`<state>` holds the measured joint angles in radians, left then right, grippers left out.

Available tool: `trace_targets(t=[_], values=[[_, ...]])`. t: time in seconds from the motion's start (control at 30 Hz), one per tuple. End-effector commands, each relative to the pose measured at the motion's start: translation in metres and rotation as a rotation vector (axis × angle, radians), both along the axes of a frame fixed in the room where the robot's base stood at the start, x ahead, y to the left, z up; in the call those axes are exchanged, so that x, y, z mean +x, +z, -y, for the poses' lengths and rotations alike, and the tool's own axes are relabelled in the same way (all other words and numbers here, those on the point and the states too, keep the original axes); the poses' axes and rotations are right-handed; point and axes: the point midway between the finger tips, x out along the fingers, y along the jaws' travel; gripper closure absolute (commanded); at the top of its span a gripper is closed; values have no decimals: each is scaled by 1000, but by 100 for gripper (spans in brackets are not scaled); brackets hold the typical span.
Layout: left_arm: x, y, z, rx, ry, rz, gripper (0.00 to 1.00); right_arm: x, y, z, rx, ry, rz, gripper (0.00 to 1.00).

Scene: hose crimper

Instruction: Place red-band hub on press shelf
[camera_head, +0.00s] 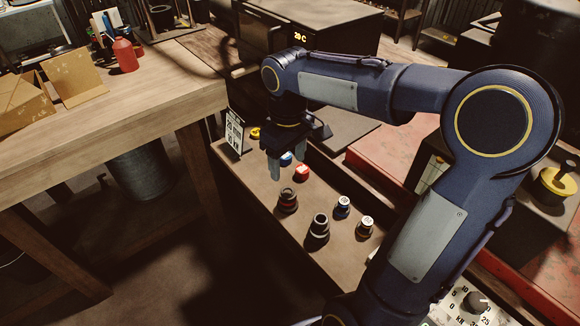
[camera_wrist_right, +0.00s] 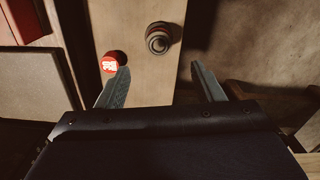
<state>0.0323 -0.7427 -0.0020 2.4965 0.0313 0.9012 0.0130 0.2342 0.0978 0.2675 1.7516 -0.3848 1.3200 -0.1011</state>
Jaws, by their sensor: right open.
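A dark hub (camera_head: 288,201) with a reddish-brown band stands upright on a long tan shelf (camera_head: 262,186). It also shows in the right wrist view (camera_wrist_right: 159,38), ahead of my fingertips. My right gripper (camera_head: 288,170) points down above the shelf, open and empty. It is just beyond the hub in the head view and apart from it. In the right wrist view my two fingers (camera_wrist_right: 161,72) are spread, with bare shelf between them. A second dark hub (camera_head: 318,227) with a paler band stands nearer. My left gripper is out of view.
On the shelf, a red-topped piece (camera_head: 302,173) and a blue one (camera_head: 286,159) are close to my right gripper. Blue-white (camera_head: 343,206) and white-topped (camera_head: 366,226) pieces stand right. A label card (camera_head: 234,131) is at the far end. A wooden table (camera_head: 130,110) stands left.

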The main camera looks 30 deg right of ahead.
Motion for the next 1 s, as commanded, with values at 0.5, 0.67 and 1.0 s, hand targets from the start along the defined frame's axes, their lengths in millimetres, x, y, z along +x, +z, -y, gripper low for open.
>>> trace_targets(t=[0.5,0.67,1.0], values=[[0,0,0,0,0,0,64,-145,-12,-64,341,-315,372,39],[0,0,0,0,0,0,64,-158,-22,-76,414,-366,420,39],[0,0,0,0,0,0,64,-159,-23,-77,421,-371,422,39]])
